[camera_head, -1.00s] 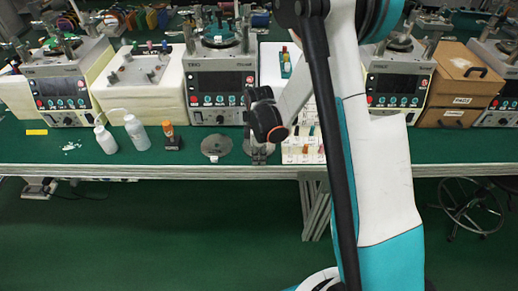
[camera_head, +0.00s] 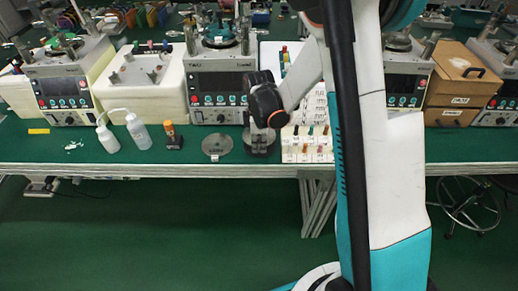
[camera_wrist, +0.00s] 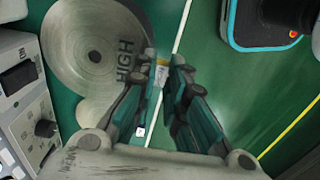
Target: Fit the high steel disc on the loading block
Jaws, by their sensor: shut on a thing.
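The high steel disc (camera_wrist: 85,38) is a round grey plate with dark lettering HIGH near its rim. It fills the upper left of the wrist view. My gripper (camera_wrist: 160,68) is shut on its rim beside the lettering and hides part of the edge. In the head view my gripper (camera_head: 260,152) is low over the bench's front part, and the arm hides much of the held disc. A second round grey plate (camera_head: 217,144) lies flat on the bench to the left. I cannot tell which thing is the loading block.
A white rack of small coloured pieces (camera_head: 307,148) stands close right of my gripper. A control unit (camera_head: 221,95) stands behind. The bench's front edge (camera_head: 150,168) is near.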

